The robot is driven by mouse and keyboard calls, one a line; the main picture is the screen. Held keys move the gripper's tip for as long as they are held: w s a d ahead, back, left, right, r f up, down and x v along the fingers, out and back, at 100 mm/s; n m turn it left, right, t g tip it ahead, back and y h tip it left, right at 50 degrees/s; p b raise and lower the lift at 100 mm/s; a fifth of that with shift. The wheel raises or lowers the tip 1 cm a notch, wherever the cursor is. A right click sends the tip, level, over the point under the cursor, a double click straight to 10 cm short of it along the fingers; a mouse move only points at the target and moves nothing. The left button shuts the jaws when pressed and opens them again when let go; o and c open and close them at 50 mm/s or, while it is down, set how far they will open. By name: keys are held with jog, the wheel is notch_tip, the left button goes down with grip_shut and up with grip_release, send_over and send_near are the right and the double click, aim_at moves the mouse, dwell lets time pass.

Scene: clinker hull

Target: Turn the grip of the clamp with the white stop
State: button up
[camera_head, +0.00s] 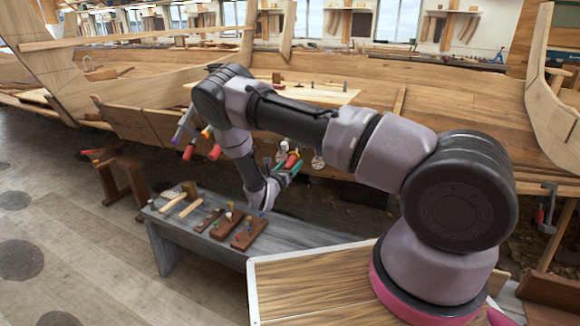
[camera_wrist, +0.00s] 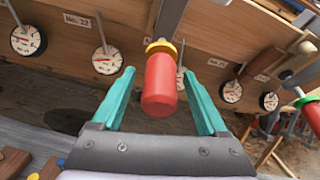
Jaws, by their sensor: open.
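My gripper (camera_wrist: 157,76) is open, with one teal finger on each side of a red clamp grip (camera_wrist: 160,88). The grip hangs below a yellow collar (camera_wrist: 160,46) on a grey bar, and a gap shows on both sides of it. A second red grip (camera_wrist: 307,80) with a green collar (camera_wrist: 305,101) is at the right edge of the wrist view. In the head view my gripper (camera_head: 287,172) is by the hull, close to a red grip (camera_head: 291,159). I cannot make out a white stop on any clamp.
Other red grips (camera_head: 188,151) hang along the hull planking (camera_head: 140,125) to the left. Round white gauges (camera_wrist: 107,60) line the plank behind the grip. A grey bench (camera_head: 290,238) with wooden tools stands below my gripper.

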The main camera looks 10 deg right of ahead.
grip_shut()
jog(key=shift+m+t+y, duration=0.7)
jog(key=shift+m+y, duration=0.5)
jog(key=shift+m, duration=0.5)
grip_release()
